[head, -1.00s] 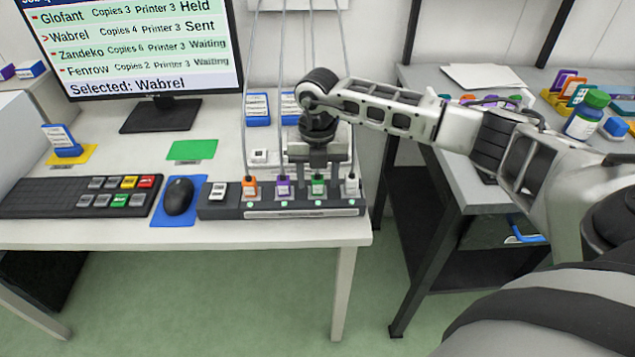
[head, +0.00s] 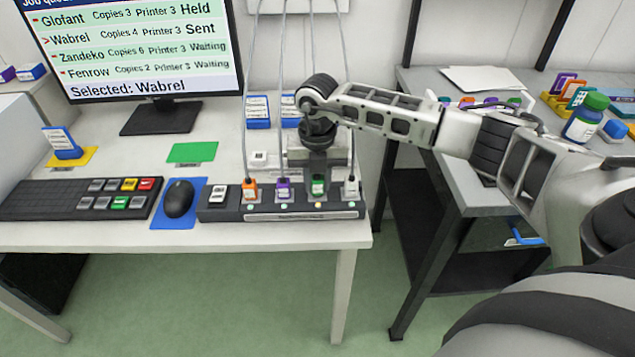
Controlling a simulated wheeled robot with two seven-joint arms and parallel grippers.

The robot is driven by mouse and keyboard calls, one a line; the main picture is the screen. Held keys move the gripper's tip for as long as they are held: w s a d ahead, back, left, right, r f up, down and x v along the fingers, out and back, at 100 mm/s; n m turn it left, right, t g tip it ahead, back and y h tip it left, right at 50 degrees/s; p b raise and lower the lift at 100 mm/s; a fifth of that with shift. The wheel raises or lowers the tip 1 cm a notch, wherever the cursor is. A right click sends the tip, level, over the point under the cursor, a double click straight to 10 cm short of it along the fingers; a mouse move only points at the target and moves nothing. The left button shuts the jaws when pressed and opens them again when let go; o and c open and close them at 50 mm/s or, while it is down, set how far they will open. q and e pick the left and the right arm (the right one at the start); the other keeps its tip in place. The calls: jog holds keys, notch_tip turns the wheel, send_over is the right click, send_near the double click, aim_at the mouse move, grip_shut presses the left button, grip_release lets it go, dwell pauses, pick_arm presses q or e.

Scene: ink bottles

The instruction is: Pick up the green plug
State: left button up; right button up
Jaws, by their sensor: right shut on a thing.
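The green plug (head: 318,187) is at the power strip (head: 225,212), third of the row, between the purple plug (head: 283,190) and the white plug (head: 351,188). My right gripper (head: 318,176) points down over the strip and is shut on the green plug, covering its upper part. I cannot tell clearly whether the plug is clear of its socket. The small light in front of it looks orange, while the others look green. My left gripper is not in view.
An orange plug (head: 249,188) stands at the left of the row. Cables rise behind the plugs. A mouse (head: 179,198), a keyboard (head: 75,198) and a monitor (head: 140,50) are to the left. A side table (head: 485,200) with bottles stands right, across a gap.

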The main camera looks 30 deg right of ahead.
notch_tip(320, 180, up, 3)
jog(key=shift+f, duration=0.2)
pick_arm(q)
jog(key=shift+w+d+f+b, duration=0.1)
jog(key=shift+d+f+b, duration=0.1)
jog(key=shift+b, duration=0.6)
pick_arm(e)
jog(key=s+a+r, duration=0.6)
jog(key=a+r, duration=0.3)
jog(key=a, duration=0.3)
jog(key=shift+s+a+r, duration=0.15)
jog(key=shift+s+r, duration=0.2)
